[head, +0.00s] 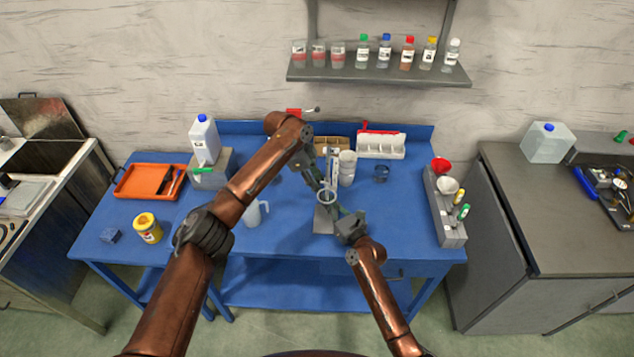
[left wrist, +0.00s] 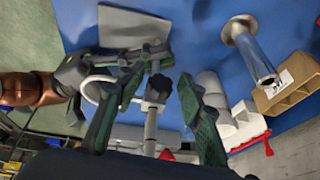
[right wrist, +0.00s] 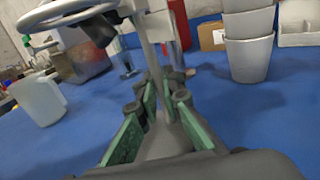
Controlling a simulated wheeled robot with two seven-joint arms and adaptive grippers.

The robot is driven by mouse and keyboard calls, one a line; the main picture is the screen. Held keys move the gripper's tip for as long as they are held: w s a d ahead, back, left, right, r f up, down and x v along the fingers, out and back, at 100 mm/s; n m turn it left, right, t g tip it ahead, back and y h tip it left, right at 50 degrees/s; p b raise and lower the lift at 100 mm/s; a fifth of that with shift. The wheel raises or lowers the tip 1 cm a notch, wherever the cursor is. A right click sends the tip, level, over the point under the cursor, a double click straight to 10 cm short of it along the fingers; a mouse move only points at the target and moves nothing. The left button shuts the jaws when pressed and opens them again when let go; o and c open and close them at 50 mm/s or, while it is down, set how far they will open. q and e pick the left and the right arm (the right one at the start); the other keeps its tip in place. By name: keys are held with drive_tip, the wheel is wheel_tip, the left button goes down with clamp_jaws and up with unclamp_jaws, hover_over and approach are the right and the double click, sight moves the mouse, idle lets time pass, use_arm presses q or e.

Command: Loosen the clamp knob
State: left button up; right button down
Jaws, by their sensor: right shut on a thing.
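A lab stand with a grey base plate (head: 323,221) stands near the middle of the blue table. Its thin rod (left wrist: 151,125) carries a pale ring (head: 327,196), which also shows in the left wrist view (left wrist: 98,88). The dark clamp knob (left wrist: 158,88) is at the rod, and it shows in the right wrist view (right wrist: 100,30). My left gripper (left wrist: 158,79) is open, its fingers on either side of the knob with gaps visible. My right gripper (right wrist: 163,95) is shut on the stand's rod, low down below the ring. The knob is hidden in the head view.
Stacked white cups (head: 347,168) and a cylinder with a round foot (left wrist: 250,48) stand close behind the stand. A white jug (head: 254,212) is to its left. A grey rack (head: 449,215) is at the table's right end. The table's front right is clear.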

use_arm(q)
drive_tip(key=v, duration=0.8)
drive_tip(key=shift+d, duration=0.1)
idle(0.4)
